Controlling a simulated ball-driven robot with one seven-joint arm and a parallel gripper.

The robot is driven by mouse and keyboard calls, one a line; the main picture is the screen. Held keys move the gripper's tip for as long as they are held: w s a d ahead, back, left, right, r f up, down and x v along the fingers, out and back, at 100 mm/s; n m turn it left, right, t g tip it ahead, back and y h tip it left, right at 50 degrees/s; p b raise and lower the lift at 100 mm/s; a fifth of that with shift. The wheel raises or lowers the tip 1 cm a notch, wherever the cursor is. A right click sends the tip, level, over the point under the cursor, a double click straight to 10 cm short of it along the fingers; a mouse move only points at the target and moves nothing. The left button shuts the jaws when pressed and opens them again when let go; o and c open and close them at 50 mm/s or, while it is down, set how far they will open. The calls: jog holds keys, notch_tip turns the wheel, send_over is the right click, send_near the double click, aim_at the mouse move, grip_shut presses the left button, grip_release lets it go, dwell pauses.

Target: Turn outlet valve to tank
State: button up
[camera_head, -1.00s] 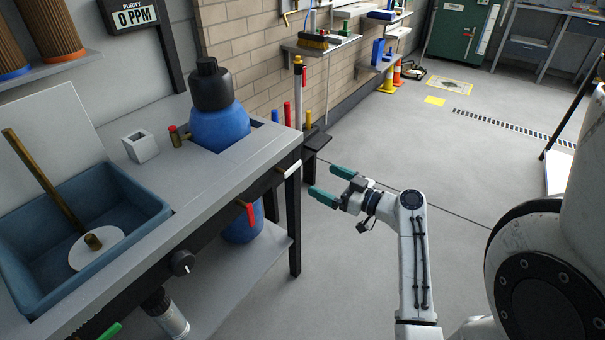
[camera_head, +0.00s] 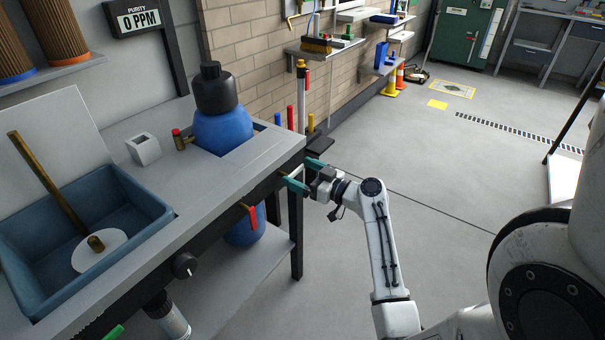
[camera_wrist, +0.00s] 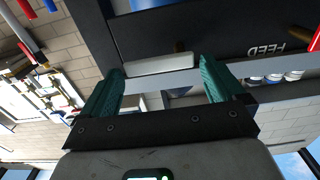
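A white lever handle (camera_head: 297,171) sits on the bench's front edge near its right end. In the wrist view the white handle (camera_wrist: 158,65) lies crosswise ahead of my gripper, between the lines of its two teal fingers. My gripper (camera_head: 302,174) is open, its fingers wide apart on either side of the handle; it also shows in the wrist view (camera_wrist: 158,82). I cannot tell whether either finger touches the handle. No label on the white handle is readable. A red lever (camera_head: 252,221) hangs on the same edge, to the left. A blue tank (camera_head: 222,130) stands in the bench.
The bench (camera_head: 225,185) carries a blue sink (camera_head: 150,205) and a small white holder (camera_head: 143,149). A dark knob (camera_head: 185,265) is on its front. A purity display (camera_head: 141,20) reads 0 PPM. The word FEED (camera_wrist: 266,49) shows upside down.

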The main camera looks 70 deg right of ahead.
jog(key=c, duration=0.8)
jog(key=shift+f, duration=0.1)
jog(key=m, duration=0.2)
jog(key=f+m, duration=0.1)
jog(key=m, duration=0.1)
jog(key=shift+m+b, duration=0.35)
jog(key=shift+m, duration=0.05)
jog(key=shift+w+a+f+m+p, duration=0.1)
jog(key=shift+a+f+m+p, duration=0.45)
jog(key=shift+m, duration=1.6)
jog(key=shift+s+f+m+p, duration=0.15)
jog(key=shift+m+p, duration=0.8)
jog(key=shift+m, duration=1.25)
jog(key=shift+w+a+f+m+p, duration=0.15)
jog(key=shift+a+f+m+p, duration=0.45)
jog(key=shift+m, duration=1.55)
jog(key=shift+d, duration=0.25)
